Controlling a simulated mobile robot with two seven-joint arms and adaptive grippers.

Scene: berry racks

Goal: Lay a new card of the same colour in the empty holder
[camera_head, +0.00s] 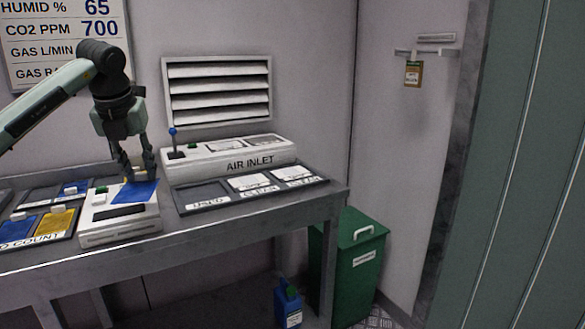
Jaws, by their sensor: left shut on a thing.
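My left gripper (137,177) points down over the workbench, shut on a blue card (143,192). The card is just above or touching the top of a white box (95,228) with a dark slot and a green button; I cannot tell whether they touch. At the left, a dark tray (72,236) partly labelled "COUNT" has a blue card (21,228) and a yellow card (57,222). Behind it, a dark holder (38,197) looks empty beside another blue card (78,187). My right gripper is out of view.
A white "AIR INLET" console (225,165) with a blue-knobbed lever stands behind. A dark tray (254,200) has an empty-looking "USED" section and two white-filled sections. A green bin (345,268) and a blue bottle (288,303) stand below, by the bench's right end.

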